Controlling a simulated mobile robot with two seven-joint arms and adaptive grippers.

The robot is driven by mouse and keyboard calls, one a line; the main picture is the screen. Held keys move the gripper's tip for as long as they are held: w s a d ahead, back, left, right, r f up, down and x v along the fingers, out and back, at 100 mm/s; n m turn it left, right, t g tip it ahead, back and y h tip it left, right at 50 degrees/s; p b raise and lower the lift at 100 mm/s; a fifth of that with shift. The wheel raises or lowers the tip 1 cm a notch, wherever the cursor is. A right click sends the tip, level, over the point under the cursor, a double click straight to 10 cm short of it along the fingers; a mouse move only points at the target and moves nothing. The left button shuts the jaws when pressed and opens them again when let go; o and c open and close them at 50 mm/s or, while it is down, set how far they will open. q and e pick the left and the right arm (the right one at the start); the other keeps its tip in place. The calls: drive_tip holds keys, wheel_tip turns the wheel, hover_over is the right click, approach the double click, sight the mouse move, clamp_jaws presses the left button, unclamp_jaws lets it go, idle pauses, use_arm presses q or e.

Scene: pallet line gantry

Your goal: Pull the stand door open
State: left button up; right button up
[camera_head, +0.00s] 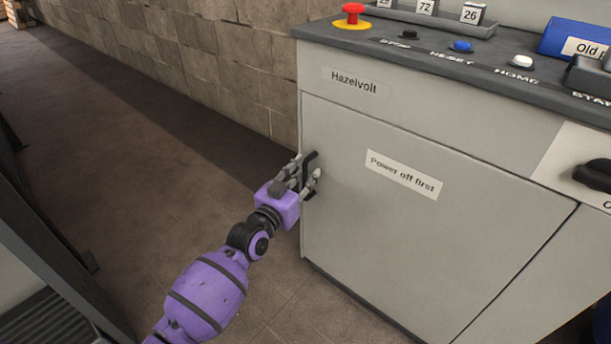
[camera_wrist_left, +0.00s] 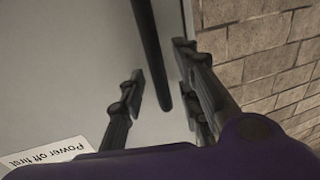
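The stand door (camera_head: 400,235) is a light grey panel with a "Power off first" label, on the front of the grey stand. It looks shut, flush with the front around it. Its black upright handle (camera_head: 309,172) is near the door's left edge. In the left wrist view the handle (camera_wrist_left: 148,40) is a dark bar running between the fingers. My left gripper (camera_head: 305,180) is at the handle, its fingers open on both sides of it. In the wrist view, gaps show between the bar and the fingers. My right gripper is in neither view.
The stand top holds a red stop button (camera_head: 352,17), a blue reset button (camera_head: 462,46), a white home button (camera_head: 522,62) and a blue box (camera_head: 575,42). A black knob (camera_head: 594,175) sticks out at right. A block wall (camera_head: 200,55) stands behind. The floor left of the stand is clear.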

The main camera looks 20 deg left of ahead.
use_arm(q)
drive_tip(key=shift+w, duration=0.25)
drive_tip(key=shift+c, duration=0.2)
clamp_jaws()
